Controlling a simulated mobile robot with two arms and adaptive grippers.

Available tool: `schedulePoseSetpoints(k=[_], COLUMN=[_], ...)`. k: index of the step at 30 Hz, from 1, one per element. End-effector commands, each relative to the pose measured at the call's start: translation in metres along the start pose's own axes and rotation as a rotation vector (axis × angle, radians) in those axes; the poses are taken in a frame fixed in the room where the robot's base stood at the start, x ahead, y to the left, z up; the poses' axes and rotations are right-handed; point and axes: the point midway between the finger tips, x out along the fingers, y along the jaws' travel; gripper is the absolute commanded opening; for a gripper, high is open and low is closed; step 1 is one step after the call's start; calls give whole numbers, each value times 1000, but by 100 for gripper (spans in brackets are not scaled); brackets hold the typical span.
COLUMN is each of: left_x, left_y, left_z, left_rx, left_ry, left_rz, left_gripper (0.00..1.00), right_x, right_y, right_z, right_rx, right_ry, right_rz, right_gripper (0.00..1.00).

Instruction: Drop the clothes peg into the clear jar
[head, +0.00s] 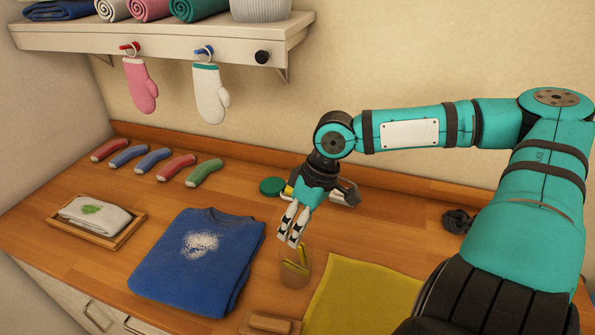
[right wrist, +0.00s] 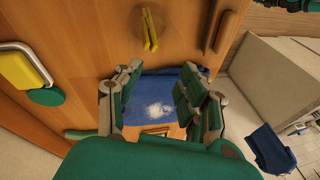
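The clear jar (head: 297,275) stands on the wooden counter between the blue sweater and the yellow cloth. Yellow clothes pegs (head: 296,266) show inside it; the yellow pegs also show at the top of the right wrist view (right wrist: 149,30), where the jar's wall is hard to make out. My right gripper (head: 288,240) is just above and slightly left of the jar, pointing down. In the right wrist view its fingers (right wrist: 160,108) are apart with nothing visible between them. My left gripper is out of view.
The blue sweater (head: 185,275) lies left of the jar and the yellow cloth (head: 360,300) right. A wooden block or brush (head: 268,324) lies in front. A green disc (head: 272,187) lies behind. Mittens (head: 210,95) hang from the shelf. Bare counter shows at right.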

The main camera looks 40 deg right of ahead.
Motion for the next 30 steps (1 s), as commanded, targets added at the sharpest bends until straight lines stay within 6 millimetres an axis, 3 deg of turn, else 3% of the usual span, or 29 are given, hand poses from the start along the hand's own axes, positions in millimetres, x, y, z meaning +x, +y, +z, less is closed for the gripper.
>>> schedulePoseSetpoints(k=[14, 26, 30], left_x=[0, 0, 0], left_y=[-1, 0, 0], left_z=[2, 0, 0], left_rx=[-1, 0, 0], left_ry=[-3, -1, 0], left_rz=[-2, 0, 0], left_gripper=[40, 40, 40], right_x=[-12, -50, -79], right_y=[0, -1, 1], right_z=[-1, -1, -1], right_rx=[4, 1, 1], right_ry=[8, 8, 4], right_rz=[-2, -7, 3], right_gripper=[40, 40, 40])
